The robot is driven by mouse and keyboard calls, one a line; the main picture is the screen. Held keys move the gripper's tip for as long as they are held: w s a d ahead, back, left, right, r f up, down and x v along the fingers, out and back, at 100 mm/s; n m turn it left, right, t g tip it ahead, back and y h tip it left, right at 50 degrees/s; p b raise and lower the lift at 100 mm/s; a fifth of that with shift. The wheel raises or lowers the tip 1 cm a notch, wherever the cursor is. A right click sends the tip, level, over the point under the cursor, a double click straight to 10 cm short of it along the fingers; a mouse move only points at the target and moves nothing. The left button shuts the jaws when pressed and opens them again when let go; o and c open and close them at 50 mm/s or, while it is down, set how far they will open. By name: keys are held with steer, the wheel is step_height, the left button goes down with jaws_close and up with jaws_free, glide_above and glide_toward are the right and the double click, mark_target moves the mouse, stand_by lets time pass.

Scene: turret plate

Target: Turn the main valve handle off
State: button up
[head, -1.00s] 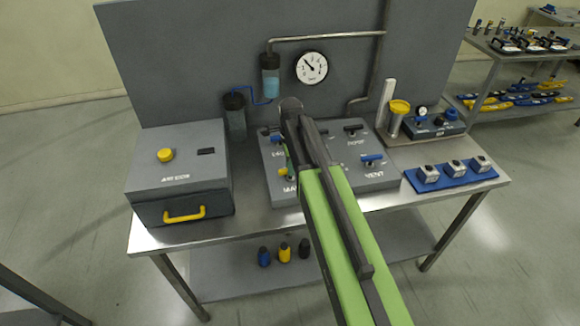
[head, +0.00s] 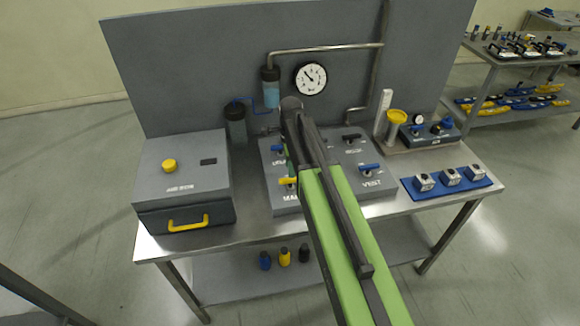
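The main valve handle is a small yellow lever (head: 287,181) on the front left of the grey valve panel (head: 284,204), above a label that starts with "MA". My arm covers the rest of the label. The lever looks to lie roughly left to right. My green and dark arm reaches in from the lower right over the panel. Its far end (head: 291,104) shows above the panel's back. My gripper's fingers are hidden behind the arm, so I cannot tell whether they touch the lever.
A grey box (head: 185,178) with a yellow knob stands left. A blue tray (head: 452,186) with small blocks lies right. A gauge (head: 310,78) and pipes are on the back board.

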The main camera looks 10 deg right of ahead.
step_height(320, 180, up, 12)
steer(key=p, duration=1)
steer(key=s+f+n+b, duration=0.5)
steer(key=f+b, duration=0.1)
steer(key=f, duration=0.1)
steer(key=s+f+n+b, duration=0.5)
steer(key=f+n+b, duration=0.1)
steer(key=b, duration=0.1)
steer(key=s+f+n+b, duration=0.4)
steer(key=f+n+b, duration=0.2)
steer(key=f+b, duration=0.1)
steer(key=shift+s+f, duration=0.3)
steer(key=shift+s, duration=0.1)
steer(key=shift+s+f+n+b, duration=0.15)
steer(key=shift+s+n+b, duration=0.2)
steer(key=shift+n, duration=0.15)
steer(key=shift+w+r, duration=0.1)
steer(key=shift+r, duration=0.1)
